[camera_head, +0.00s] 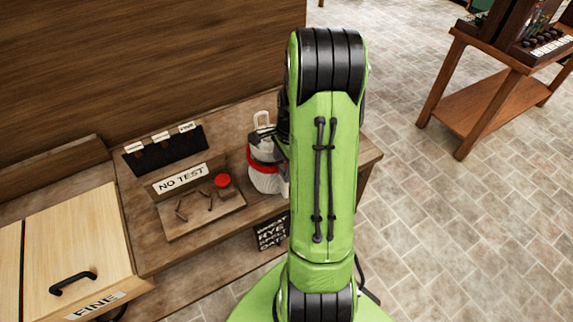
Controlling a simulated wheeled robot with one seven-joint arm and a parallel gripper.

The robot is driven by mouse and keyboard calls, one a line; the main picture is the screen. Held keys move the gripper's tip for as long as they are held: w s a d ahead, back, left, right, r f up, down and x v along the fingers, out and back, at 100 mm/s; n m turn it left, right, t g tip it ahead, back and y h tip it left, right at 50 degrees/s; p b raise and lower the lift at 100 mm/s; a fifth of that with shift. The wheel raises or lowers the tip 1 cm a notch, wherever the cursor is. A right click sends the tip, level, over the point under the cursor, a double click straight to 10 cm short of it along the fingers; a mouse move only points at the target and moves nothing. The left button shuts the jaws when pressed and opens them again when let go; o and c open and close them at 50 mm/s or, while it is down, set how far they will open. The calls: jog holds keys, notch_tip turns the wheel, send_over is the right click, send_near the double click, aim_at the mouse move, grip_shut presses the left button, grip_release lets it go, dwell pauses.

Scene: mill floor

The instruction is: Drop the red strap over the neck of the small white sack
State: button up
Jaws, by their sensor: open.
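The small white sack (264,181) stands upright on the wooden bench, just left of my green arm. A light loop shows at its top. The red strap (262,164) lies across the upper part of the sack, below its top, and appears to go around it; its far side is hidden. My gripper (284,132) shows only as a dark part at the arm's left edge, beside the top of the sack. It is open. The arm hides most of it, and I see no strap between its fingers.
A wooden tray (190,224) with a "NO TEST" sign (181,179), small dark pieces and a red round thing (222,181) lies left of the sack. A dark rack with labels (165,150) stands behind. A "FINE" bin (70,245) is at left.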

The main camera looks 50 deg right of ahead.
jog(key=shift+s+a+f+g+y, duration=0.15)
jog(key=shift+s+a+f+g, duration=0.15)
jog(key=shift+f, duration=0.25)
jog(key=shift+s+a+f+g+y, duration=0.15)
jog(key=shift+s+f, duration=0.2)
jog(key=shift+f, duration=0.2)
notch_tip(320, 180, up, 18)
jog(key=d+p, duration=0.2)
jog(key=p, duration=0.1)
jog(key=shift+s+t, duration=0.15)
jog(key=shift+t, duration=0.3)
jog(key=shift+f, duration=0.1)
jog(key=a+r+n+t+h, duration=0.15)
jog(key=a+r+n, duration=0.35)
jog(key=a+n, duration=0.55)
jog(key=s+a+r+n+t, duration=0.1)
jog(key=s+a+n+t, duration=0.2)
jog(key=s+a+n, duration=0.6)
jog(key=a+n, duration=0.2)
jog(key=a, duration=0.1)
jog(key=shift+r, duration=0.15)
